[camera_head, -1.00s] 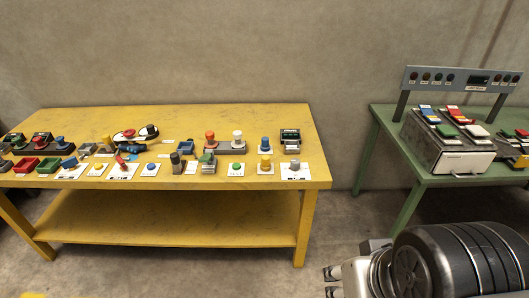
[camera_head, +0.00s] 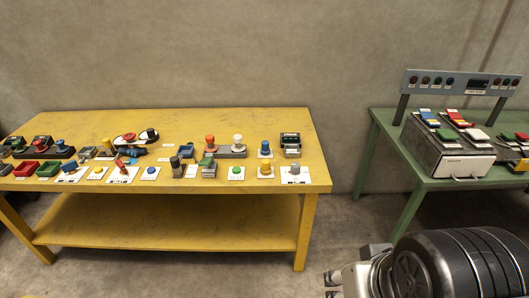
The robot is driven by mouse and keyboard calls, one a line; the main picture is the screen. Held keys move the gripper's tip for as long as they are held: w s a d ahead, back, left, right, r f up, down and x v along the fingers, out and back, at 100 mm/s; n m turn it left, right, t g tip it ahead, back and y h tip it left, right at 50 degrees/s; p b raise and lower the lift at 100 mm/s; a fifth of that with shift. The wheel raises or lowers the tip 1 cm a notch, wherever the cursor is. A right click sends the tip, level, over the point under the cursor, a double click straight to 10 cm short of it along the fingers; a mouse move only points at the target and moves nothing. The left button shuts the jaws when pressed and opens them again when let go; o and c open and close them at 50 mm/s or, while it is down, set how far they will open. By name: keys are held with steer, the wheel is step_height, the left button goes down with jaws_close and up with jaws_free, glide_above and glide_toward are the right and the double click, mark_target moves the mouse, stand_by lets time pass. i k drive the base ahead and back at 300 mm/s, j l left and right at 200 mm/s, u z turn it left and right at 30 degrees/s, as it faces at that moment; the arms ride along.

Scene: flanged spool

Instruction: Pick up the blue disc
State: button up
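Several blue pieces sit on the yellow table (camera_head: 170,205), and I cannot tell for certain which is the blue disc. A small, low, round blue piece (camera_head: 150,171) lies on a white card near the front edge, left of the table's middle. A taller blue knob-like piece (camera_head: 265,147) stands toward the right end, behind a yellow one. My gripper (camera_head: 331,285) shows at the bottom, right of the table and low beside it, far from these pieces. Its two fingers are apart with nothing visible between them.
Red (camera_head: 210,141), white and green pieces stand close around the blue ones, with a dark boxed device (camera_head: 290,144) at the right. The table's back half is mostly clear. A green table (camera_head: 440,183) with a control box stands at the right.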

mark_target(264, 150)
steer(key=i+j+u, duration=0.1)
steer(key=i+u, duration=0.15)
steer(key=i, duration=0.25)
steer(key=i+u, duration=0.25)
steer(key=i, duration=0.3)
steer(key=i+l+u, duration=0.3)
steer(key=i, duration=0.2)
steer(key=i+l+u, duration=0.25)
steer(key=i, duration=0.3)
steer(key=j, duration=0.1)
